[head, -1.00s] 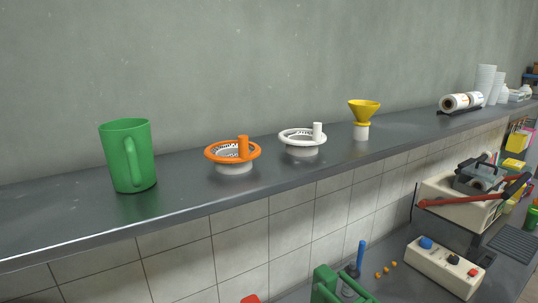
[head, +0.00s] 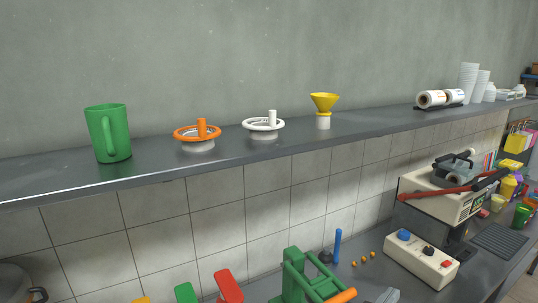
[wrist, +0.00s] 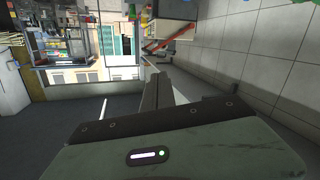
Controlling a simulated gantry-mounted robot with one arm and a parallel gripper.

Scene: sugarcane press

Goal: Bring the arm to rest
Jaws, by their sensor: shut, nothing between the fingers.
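My gripper (wrist: 165,78) shows only in the wrist view. Its two dark fingers are together at the middle of the picture, with nothing between them. They are in free air, apart from any object. My arm and gripper are out of the head view.
A shelf (head: 350,143) holds a green jug (head: 108,132), orange strainer (head: 198,134), white strainer (head: 263,126) and yellow funnel (head: 323,103). Below, a counter carries a sealing machine (head: 450,193) with a red lever and a control box (head: 420,259). A tiled wall (wrist: 260,45) fills the wrist view's right.

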